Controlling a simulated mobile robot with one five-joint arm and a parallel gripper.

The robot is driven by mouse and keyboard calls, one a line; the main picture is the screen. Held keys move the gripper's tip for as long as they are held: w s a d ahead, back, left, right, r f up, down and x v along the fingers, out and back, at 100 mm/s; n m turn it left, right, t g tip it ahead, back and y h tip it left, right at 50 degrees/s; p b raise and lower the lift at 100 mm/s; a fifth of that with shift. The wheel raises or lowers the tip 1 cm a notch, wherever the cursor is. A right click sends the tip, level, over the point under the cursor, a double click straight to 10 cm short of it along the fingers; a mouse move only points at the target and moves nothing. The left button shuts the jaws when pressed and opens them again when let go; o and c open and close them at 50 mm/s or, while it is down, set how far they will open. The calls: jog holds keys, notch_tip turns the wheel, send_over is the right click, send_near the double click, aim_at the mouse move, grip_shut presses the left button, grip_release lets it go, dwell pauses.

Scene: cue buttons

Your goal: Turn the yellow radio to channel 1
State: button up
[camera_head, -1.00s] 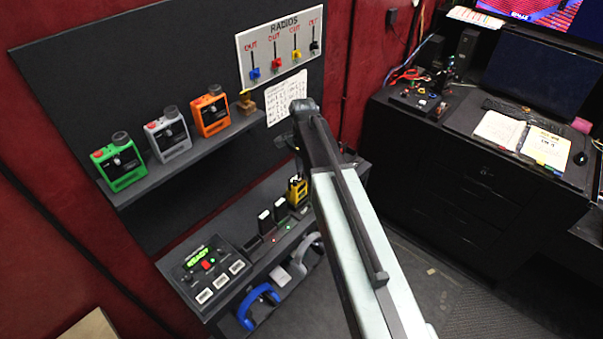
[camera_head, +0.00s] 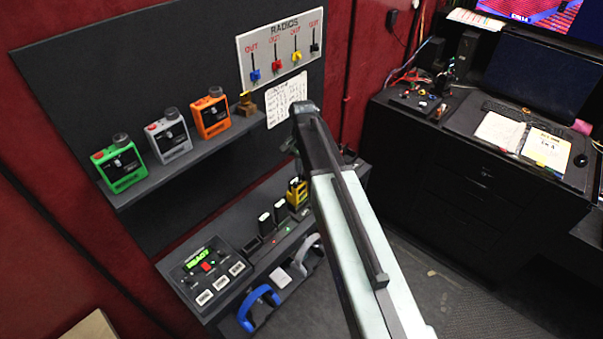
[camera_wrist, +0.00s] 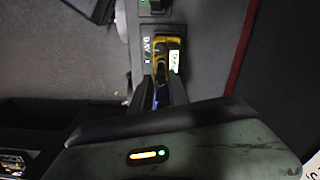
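The yellow radio (camera_head: 297,193) stands at the right end of the charger row on the lower shelf in the head view, partly behind my arm. In the wrist view the yellow radio (camera_wrist: 175,47) shows from above, with dark knobs on its near end and a pale label at its right. My gripper (camera_wrist: 165,80) points at this near end. Its two dark fingers stand a little apart, with a narrow gap showing blue between them. Whether the fingertips touch a knob cannot be told. The channel marking cannot be read. In the head view my arm hides the fingers.
Black-and-white radios (camera_head: 272,220) stand left of the yellow one. A control box (camera_head: 202,268) with a green display sits farther left. Green (camera_head: 121,167), grey (camera_head: 168,137) and orange (camera_head: 211,115) devices stand on the upper shelf. A dark desk (camera_head: 450,160) stands at right.

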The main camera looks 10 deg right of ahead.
aim_at(303, 175)
jog(key=shift+o, duration=0.7)
notch_tip(303, 175, up, 8)
jog(key=p, duration=0.8)
jog(key=shift+a, duration=0.1)
jog(key=shift+f, duration=0.2)
jog(key=s+f+n+b, duration=0.8)
jog(key=s+f+b, duration=0.6)
jog(key=s+b, duration=0.1)
jog(key=shift+a+f, duration=0.3)
jog(key=shift+f, duration=0.1)
